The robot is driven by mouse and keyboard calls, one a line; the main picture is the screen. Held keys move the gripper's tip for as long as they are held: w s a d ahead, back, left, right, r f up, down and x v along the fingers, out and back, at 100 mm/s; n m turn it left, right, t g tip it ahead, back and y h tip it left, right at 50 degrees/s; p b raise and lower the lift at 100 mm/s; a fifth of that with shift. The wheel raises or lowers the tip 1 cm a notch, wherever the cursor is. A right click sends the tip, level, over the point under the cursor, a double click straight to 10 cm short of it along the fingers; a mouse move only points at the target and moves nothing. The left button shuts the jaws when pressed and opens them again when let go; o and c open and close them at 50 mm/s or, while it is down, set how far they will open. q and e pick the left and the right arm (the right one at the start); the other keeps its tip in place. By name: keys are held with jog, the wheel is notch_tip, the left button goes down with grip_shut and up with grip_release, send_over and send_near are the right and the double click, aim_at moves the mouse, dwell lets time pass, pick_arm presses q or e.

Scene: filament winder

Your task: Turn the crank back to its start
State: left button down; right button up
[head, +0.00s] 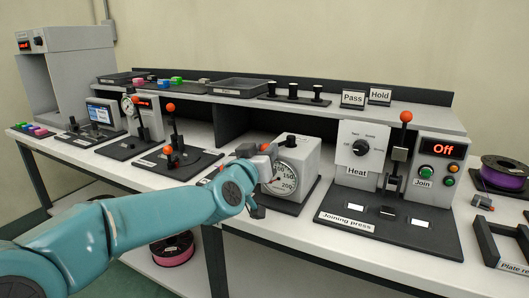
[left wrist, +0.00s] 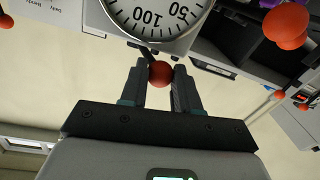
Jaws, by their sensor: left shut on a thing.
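The winder box (head: 298,160) is pale grey, with a round white dial (head: 288,180) on its front, and stands on a dark base at the middle of the bench. In the left wrist view the dial (left wrist: 158,18) shows large, its numbers turned over. My left gripper (left wrist: 160,78) is shut on the crank's red ball knob (left wrist: 160,73), one finger on each side. A short dark crank arm runs from the knob towards the box. In the head view the left gripper (head: 262,165) is in front of the dial's left side and hides much of the crank. My right gripper is not in view.
The joining press (head: 388,222), with a red-ball lever (head: 406,116), stands to the right. Red-ball levers (head: 170,108) stand to the left. A shelf (head: 230,97) with trays runs behind.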

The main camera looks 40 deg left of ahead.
pick_arm(q)
jog(key=c, duration=0.8)
grip_release()
jog(key=shift+a+r, duration=0.15)
jog(key=shift+a, duration=0.3)
jog(key=p+v, duration=0.1)
jog(key=v, duration=0.7)
jog(key=p+v, duration=0.2)
jog(key=v, duration=0.6)
jog(key=shift+s+d, duration=0.15)
jog(key=shift+d, duration=0.15)
